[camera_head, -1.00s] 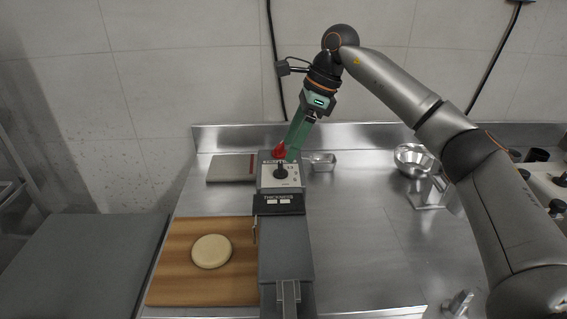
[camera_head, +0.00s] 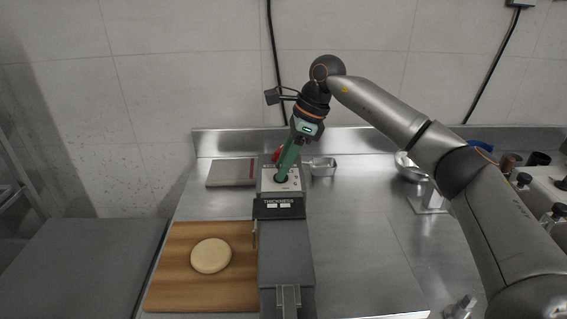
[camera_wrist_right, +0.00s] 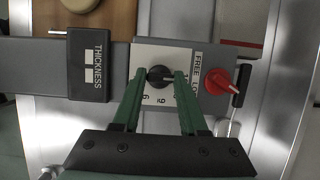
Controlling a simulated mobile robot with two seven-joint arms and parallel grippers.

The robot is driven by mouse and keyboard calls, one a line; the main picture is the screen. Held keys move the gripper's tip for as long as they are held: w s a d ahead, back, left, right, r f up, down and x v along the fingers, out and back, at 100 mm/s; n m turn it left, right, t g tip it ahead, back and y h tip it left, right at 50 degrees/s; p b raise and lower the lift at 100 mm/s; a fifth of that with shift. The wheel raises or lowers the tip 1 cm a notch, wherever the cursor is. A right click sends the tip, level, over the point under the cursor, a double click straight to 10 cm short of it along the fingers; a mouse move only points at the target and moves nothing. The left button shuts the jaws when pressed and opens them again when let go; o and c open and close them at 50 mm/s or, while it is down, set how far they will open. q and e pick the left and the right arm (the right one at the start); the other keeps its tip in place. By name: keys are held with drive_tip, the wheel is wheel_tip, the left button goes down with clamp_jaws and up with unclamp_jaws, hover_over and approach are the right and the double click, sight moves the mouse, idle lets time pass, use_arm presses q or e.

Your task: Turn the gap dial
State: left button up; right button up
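The gap dial is a black knob (camera_wrist_right: 160,76) on a pale numbered plate in the right wrist view. My right gripper (camera_wrist_right: 159,75) is open, with one green finger on each side of the dial. A gap shows on the left of the knob; the right finger is very close to it, and contact cannot be told. In the head view my right gripper (camera_head: 281,178) reaches down onto the dial plate (camera_head: 268,186) and hides the knob. A red knob (camera_wrist_right: 220,81) sits beside the dial plate, next to a lettered label. My left gripper is not in view.
A black THICKNESS display (camera_head: 279,207) stands in front of the dial plate on the grey machine (camera_head: 285,245). A wooden board (camera_head: 185,292) with a dough disc (camera_head: 211,255) lies left.

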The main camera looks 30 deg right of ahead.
clamp_jaws()
idle(0.3)
drive_tip(key=m+t+h+p, duration=0.1)
drive_tip(key=m, duration=0.3)
drive_tip(key=shift+s+a, duration=0.1)
drive_tip(key=shift+a+m+t+h, duration=0.1)
drive_tip(key=shift+m+t+h, duration=0.5)
drive_tip(key=shift+m, duration=1.2)
drive_tip(key=o, duration=0.6)
unclamp_jaws()
drive_tip(key=shift+c, duration=0.2)
